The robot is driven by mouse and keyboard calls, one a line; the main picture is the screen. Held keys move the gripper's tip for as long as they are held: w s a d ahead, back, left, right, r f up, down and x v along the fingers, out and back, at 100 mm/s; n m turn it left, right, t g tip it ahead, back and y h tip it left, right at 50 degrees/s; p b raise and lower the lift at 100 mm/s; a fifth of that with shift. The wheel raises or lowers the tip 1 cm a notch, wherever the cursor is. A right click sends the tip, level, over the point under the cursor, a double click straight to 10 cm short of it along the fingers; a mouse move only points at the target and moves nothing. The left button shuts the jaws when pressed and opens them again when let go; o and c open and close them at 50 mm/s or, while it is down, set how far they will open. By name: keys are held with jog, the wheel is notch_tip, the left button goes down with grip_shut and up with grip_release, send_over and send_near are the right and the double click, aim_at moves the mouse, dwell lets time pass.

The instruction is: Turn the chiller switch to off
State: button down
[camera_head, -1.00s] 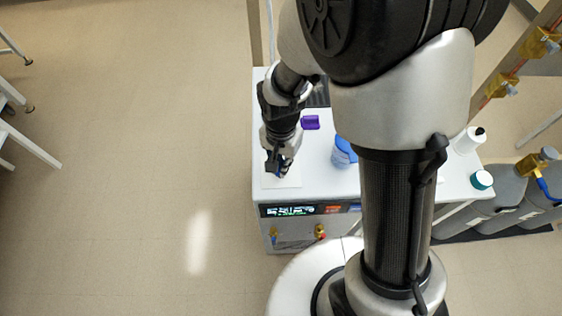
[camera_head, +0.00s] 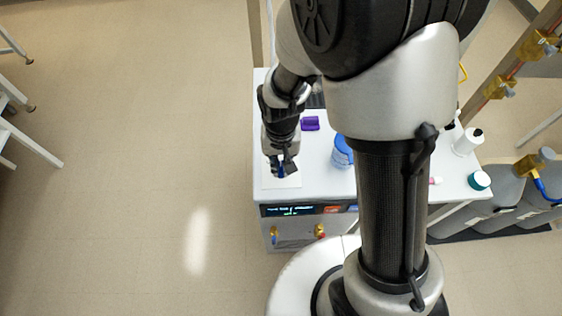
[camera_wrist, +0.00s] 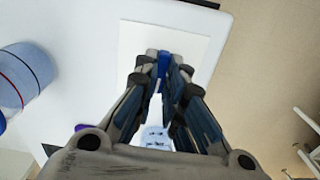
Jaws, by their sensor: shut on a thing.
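The chiller (camera_head: 318,185) is a white-topped cabinet with a dark display strip (camera_head: 290,210) on its front. A pale square plate (camera_head: 290,183) lies on its top near the front left corner; it also shows in the wrist view (camera_wrist: 190,45). My gripper (camera_head: 282,172) points down over this plate. In the wrist view my gripper (camera_wrist: 163,68) has its fingertips close together around a small blue part (camera_wrist: 164,60), which I take as the switch handle. The fingers hide most of the switch, so I cannot read its position.
A blue-banded container (camera_head: 343,152) and a purple item (camera_head: 310,122) stand on the chiller top. Farther right are a white bottle (camera_head: 467,142) and a teal-capped jar (camera_head: 480,180). Grey cylinders (camera_head: 515,200) stand at the right.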

aim_at(281, 167)
jog(key=shift+n, duration=0.3)
jog(key=c, duration=1.7)
grip_release()
notch_tip(281, 167, up, 12)
jog(key=shift+r, duration=0.1)
